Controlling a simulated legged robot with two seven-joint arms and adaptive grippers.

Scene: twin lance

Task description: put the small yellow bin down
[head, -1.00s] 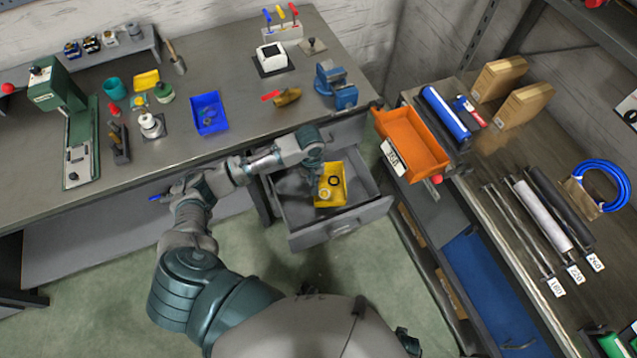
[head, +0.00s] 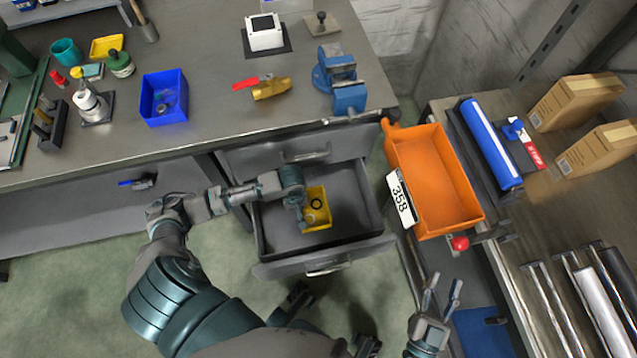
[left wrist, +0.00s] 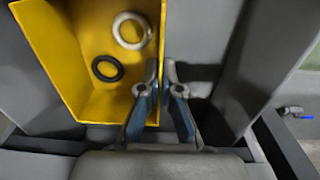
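The small yellow bin (head: 318,222) is inside the pulled-out grey drawer (head: 279,240), apparently resting on its floor. It holds a black ring and a pale ring, clear in the left wrist view (left wrist: 75,75). My left gripper (left wrist: 161,75) straddles the bin's side wall, one finger inside and one outside. A small gap shows between the fingertips and the thin wall, so it looks slightly open. In the head view my left gripper (head: 304,215) is at the bin's left edge, partly hidden by its wrist. My right gripper (head: 442,292) is open and empty, right of the drawer.
An orange bin (head: 440,180) labelled 358 stands right of the drawer, on the side of the right-hand bench. The workbench (head: 215,75) above the drawer carries a blue bin (head: 164,97), a valve (head: 265,88) and a vise (head: 340,80). The drawer's left part is bare.

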